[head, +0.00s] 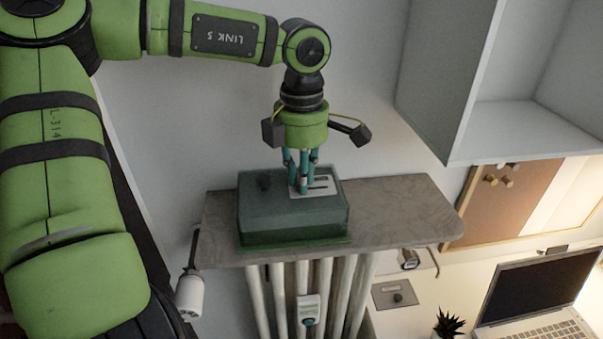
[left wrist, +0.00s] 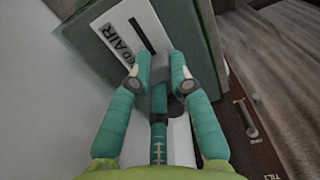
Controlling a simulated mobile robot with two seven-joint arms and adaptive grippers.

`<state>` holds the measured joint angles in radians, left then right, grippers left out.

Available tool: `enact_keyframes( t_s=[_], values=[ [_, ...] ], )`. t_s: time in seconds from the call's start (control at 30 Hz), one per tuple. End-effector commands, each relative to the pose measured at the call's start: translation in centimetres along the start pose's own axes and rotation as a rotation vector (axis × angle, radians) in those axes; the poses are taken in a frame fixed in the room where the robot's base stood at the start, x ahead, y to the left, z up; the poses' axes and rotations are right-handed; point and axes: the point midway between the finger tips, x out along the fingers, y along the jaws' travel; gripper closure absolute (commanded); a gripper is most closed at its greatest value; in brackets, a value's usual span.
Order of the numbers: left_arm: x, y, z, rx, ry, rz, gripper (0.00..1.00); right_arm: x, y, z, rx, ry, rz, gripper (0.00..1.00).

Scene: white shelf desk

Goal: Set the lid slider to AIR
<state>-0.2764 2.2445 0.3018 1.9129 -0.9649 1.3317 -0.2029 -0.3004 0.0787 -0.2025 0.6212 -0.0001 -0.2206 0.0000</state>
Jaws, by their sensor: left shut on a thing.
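A dark green box (head: 292,221) stands on the grey shelf in the head view. Its lid carries a white plate (head: 325,187) with dark slots. In the left wrist view the plate (left wrist: 113,25) shows the letters AIR beside a black slot (left wrist: 141,34). My left gripper (head: 301,189) is down at the plate. In the left wrist view the left gripper (left wrist: 160,78) is shut on a small grey slider knob (left wrist: 159,72), below the end of the visible slot. The fingers hide part of the plate and its other markings. My right gripper is not in view.
The shelf (head: 405,208) is clear right of the box. White radiator pipes (head: 335,285) run below. A grey cabinet (head: 440,90), a laptop (head: 540,290) and a plant (head: 448,322) are to the right.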

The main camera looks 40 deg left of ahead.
Motion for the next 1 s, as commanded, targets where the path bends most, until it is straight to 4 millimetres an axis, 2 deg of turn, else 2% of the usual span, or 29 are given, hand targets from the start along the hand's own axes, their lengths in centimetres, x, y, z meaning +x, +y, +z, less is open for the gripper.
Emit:
enact_keyframes(
  t_s=[0.17, 0.43, 0.73, 0.77, 0.8, 0.83, 1.0],
  values=[
    [0.1, 0.1, 0.5, -0.002, 0.004, 0.002, 1.0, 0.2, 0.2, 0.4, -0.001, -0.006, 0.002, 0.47],
    [0.1, 0.1, 4.2, -0.001, 0.003, 0.002, 1.0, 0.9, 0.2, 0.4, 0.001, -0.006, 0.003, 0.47],
    [0.0, 0.0, 4.4, 0.0, 0.0, -0.001, 1.0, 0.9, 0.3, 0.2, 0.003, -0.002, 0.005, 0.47],
    [0.0, 0.0, 4.4, 0.0, 0.0, -0.001, 0.72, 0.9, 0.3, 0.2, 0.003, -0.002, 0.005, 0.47],
    [0.0, 0.0, 4.4, 0.0, 0.0, -0.001, 0.56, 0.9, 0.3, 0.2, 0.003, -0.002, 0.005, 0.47],
    [0.0, 0.0, 4.4, 0.0, 0.0, -0.001, 0.49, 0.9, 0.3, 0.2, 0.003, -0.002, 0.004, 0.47],
    [0.0, 0.0, 4.4, 0.0, 0.0, 0.0, 0.49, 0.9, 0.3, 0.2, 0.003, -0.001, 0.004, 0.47]
  ],
)
